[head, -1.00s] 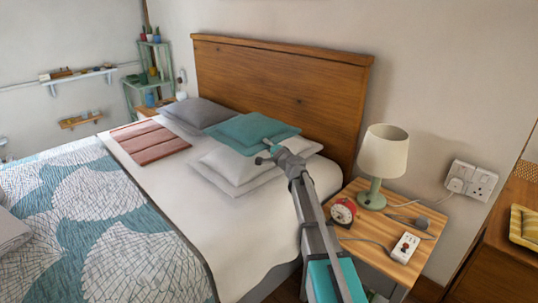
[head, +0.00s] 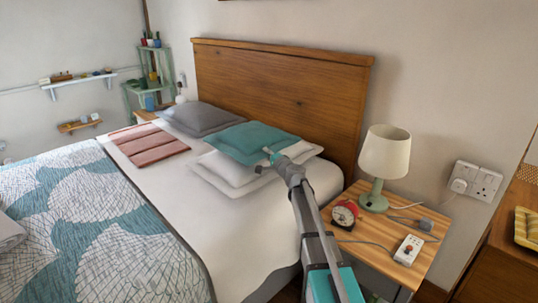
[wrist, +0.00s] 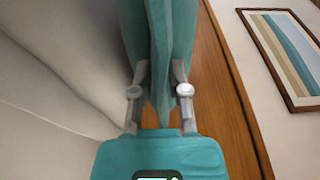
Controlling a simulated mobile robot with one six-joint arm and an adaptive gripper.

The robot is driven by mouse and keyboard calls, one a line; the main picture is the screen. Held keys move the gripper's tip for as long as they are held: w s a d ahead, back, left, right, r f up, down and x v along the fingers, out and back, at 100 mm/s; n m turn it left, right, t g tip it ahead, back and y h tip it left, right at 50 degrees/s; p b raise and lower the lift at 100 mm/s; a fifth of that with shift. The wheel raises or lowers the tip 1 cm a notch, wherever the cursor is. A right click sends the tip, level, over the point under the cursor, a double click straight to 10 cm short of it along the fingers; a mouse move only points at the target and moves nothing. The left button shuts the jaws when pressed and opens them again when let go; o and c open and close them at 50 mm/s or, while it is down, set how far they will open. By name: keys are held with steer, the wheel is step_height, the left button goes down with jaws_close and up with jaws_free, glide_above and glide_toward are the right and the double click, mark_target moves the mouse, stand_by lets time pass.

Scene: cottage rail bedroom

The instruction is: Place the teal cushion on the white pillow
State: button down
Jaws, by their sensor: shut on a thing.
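The teal cushion (head: 253,142) lies over the back left part of the white pillow (head: 232,174) on the bed in the head view. My gripper (head: 268,154) reaches in from the lower right and is shut on the cushion's near right edge. In the wrist view the teal cushion (wrist: 160,50) stands between the two fingers of my gripper (wrist: 160,90), pinched at its edge. The cushion looks nearly flat, and it overlaps the pillow. Whether its whole underside rests there cannot be told.
A grey pillow (head: 200,118) and a folded reddish cloth (head: 147,139) lie to the left. The wooden headboard (head: 290,90) rises behind. On the right, a nightstand (head: 375,235) holds a lamp (head: 384,155), a red alarm clock (head: 344,213) and a power strip (head: 408,250).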

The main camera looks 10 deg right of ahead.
steer(key=shift+f+b, duration=0.35)
steer(key=shift+f, duration=0.05)
steer(key=c, duration=0.6)
jaws_free()
steer(key=shift+c, duration=0.2)
steer(key=shift+r, duration=0.2)
steer(key=shift+r+p, duration=0.4)
steer(key=shift+p, duration=0.2)
steer(key=shift+s+r, duration=0.15)
steer(key=v, duration=1.1)
steer(key=shift+s+d, duration=0.2)
steer(key=shift+s, duration=0.15)
